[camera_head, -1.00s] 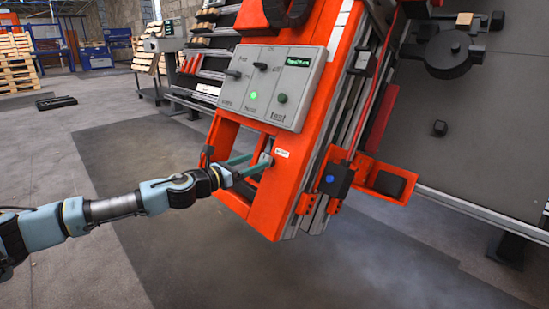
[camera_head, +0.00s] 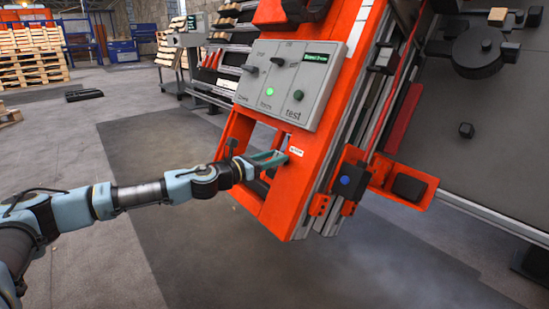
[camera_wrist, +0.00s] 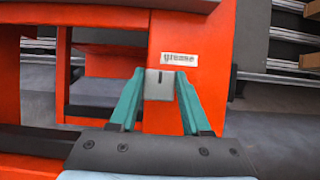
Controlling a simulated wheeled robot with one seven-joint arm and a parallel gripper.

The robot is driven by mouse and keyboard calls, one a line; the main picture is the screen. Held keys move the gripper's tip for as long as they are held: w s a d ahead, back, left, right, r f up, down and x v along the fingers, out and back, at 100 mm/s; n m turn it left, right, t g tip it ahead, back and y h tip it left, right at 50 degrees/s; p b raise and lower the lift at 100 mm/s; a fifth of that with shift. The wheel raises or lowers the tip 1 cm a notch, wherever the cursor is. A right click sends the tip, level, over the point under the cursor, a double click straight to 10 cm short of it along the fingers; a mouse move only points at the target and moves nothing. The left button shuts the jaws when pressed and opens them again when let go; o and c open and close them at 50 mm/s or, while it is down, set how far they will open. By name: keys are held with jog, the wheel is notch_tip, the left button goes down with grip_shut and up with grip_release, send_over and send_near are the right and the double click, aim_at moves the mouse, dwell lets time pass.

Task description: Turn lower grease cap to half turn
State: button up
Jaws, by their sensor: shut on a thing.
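The grease cap (camera_wrist: 159,90) is a small light grey block on the orange frame, below a white label (camera_wrist: 178,59) in the wrist view. A short dark mark on its face stands upright in that view. My gripper (camera_wrist: 159,77) has its two teal fingers on either side of the cap, shut on it. In the head view my gripper (camera_head: 277,158) reaches in from the left to the frame's lower part, and its fingers mostly hide the cap.
A grey control panel (camera_head: 291,85) with knobs, a lit green lamp and a small display sits above the cap. The orange frame (camera_head: 290,195) leans in the head view. A black box with a blue button (camera_head: 346,181) is to its right. Floor is open at left.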

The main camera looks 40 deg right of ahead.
grip_shut()
